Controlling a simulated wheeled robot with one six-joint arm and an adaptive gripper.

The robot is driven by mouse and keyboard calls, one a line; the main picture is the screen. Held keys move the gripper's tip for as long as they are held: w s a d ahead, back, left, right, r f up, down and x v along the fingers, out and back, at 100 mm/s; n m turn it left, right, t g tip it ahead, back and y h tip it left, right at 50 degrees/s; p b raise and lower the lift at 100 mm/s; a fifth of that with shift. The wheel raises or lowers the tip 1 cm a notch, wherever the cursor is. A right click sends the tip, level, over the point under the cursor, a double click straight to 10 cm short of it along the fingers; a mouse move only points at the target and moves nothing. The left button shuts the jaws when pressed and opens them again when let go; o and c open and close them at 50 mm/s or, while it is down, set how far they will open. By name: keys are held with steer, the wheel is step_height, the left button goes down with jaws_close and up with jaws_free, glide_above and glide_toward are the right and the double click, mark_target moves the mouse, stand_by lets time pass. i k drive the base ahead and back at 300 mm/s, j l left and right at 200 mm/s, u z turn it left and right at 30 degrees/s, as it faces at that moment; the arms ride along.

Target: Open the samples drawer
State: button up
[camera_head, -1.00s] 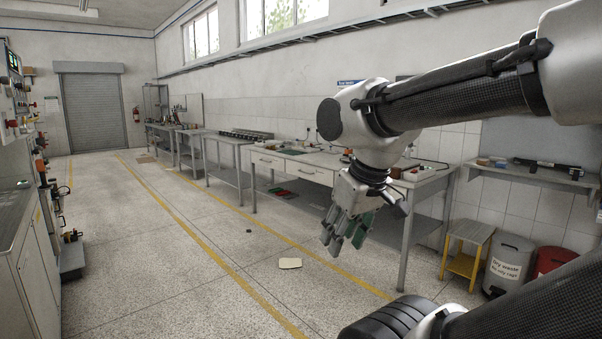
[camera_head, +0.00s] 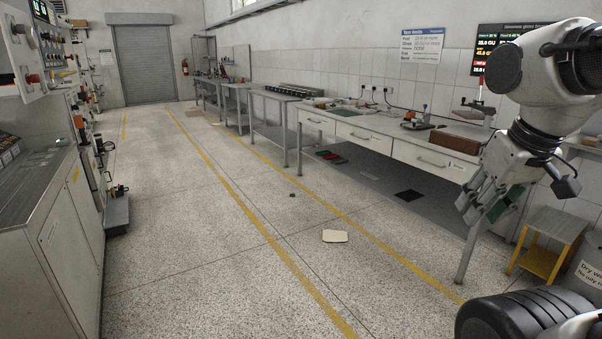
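A workbench along the right wall has three white drawer fronts under its top: a left drawer (camera_head: 315,122), a middle drawer (camera_head: 362,137) and a right drawer (camera_head: 436,161). All three look shut and have bar handles. The small labels on them are too small to read, so I cannot tell which is the samples drawer. My gripper (camera_head: 477,212) points downward in front of the bench's right end, apart from the drawer handles in the picture. It overlaps the end of the bench and a leg. Nothing shows in its fingers, and I cannot tell how far apart they are.
A yellow-framed stool (camera_head: 541,262) and a waste bin (camera_head: 590,275) stand at the right. A machine cabinet (camera_head: 50,230) lines the left side. A pale sheet (camera_head: 335,236) lies on the floor. The aisle between is mostly clear. A brown box (camera_head: 458,139) sits on the bench.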

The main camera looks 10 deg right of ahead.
mark_target(380, 143)
steer(key=i+l+z, duration=0.1)
steer(key=i+z, duration=0.35)
steer(key=i, duration=1.25)
steer(key=i+u, duration=0.1)
steer(key=i, duration=0.45)
steer(key=i+l+u, duration=0.15)
steer(key=i, duration=0.4)
steer(key=i+l+u, duration=0.1)
steer(key=i, duration=0.4)
steer(key=i+l+u, duration=0.15)
steer(key=i, duration=0.4)
steer(key=i+l+u, duration=0.1)
steer(key=i+l, duration=0.25)
steer(key=i, duration=0.15)
